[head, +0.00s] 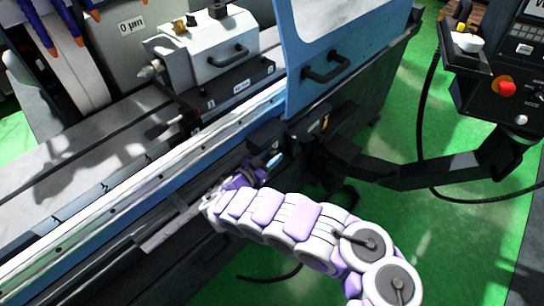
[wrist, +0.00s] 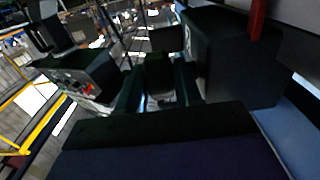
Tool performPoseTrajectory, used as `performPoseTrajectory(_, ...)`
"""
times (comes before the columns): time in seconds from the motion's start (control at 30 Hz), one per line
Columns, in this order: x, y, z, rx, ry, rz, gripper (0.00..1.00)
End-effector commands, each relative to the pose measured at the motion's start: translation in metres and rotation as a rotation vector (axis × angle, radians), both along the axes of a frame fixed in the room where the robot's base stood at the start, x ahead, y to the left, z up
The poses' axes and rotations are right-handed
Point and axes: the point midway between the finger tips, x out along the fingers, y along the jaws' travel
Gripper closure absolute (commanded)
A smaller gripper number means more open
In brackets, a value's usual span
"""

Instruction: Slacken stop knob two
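My arm reaches from the lower right of the head view to the front rail of the grinder. My gripper (head: 258,172) is at the rail, close to a row of dark stop blocks (head: 268,136). In the wrist view, my gripper (wrist: 158,85) shows as two dark fingers with a dark shape between them. I cannot tell whether that shape is held or lies beyond. A large dark block (wrist: 230,60) is close at the right of the wrist view. No stop knob, nor its number, can be made out; it may be hidden by my gripper or in shadow.
A dark support arm (head: 430,170) carries a control panel with a red button (head: 504,88) at the right. A cable hangs there. The green floor (head: 420,235) is free at lower right.

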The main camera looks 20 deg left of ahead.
Motion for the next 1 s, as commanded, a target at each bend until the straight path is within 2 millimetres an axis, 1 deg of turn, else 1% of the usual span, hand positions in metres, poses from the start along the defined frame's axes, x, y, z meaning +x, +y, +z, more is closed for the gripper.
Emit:
performPoseTrajectory(0.53,-0.001,-0.003,0.003,0.002,-0.004,-0.002,0.63)
performPoseTrajectory(0.63,-0.004,-0.001,0.003,0.002,-0.004,-0.001,0.63)
performPoseTrajectory(0.77,-0.019,0.007,0.004,0.0,-0.004,0.002,0.63)
performPoseTrajectory(1.0,-0.053,0.022,0.002,0.0,-0.002,0.001,0.63)
